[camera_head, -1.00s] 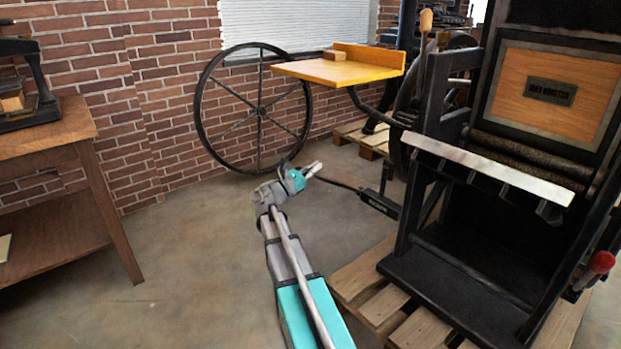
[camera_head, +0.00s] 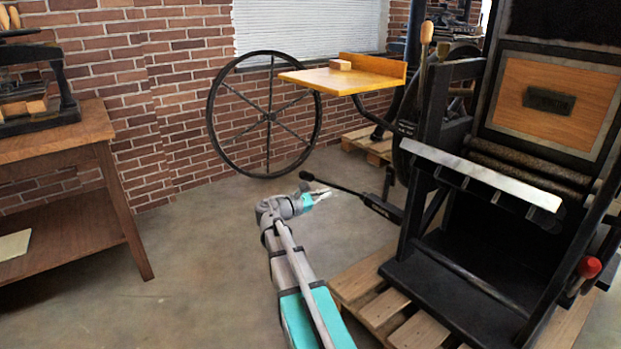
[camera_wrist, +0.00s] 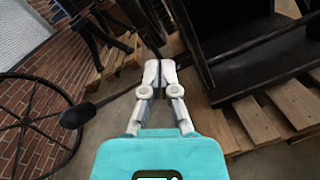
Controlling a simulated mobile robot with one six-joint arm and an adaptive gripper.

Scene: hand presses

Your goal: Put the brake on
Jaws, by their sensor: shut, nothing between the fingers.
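A black lever (camera_head: 346,188) with a dark knob sticks out to the left from a black block with faint lettering, low beside the press; I take it for the brake, but cannot read the lettering. In the wrist view the knob (camera_wrist: 72,117) is left of my fingers, and the rod runs behind them. My gripper (camera_head: 327,192), grey and teal, is shut and empty, just below the lever in the head view. In the wrist view its fingertips (camera_wrist: 160,72) are together, overlapping the rod. I cannot tell whether they touch it.
The black hand press (camera_head: 480,255) stands on a wooden pallet (camera_head: 386,308) at right. It also has a wooden-handled lever (camera_head: 426,34) and a red-knobbed handle (camera_head: 589,267). A spoked wheel (camera_head: 268,117) stands behind. A wooden table (camera_head: 62,140) is at left; the floor between is clear.

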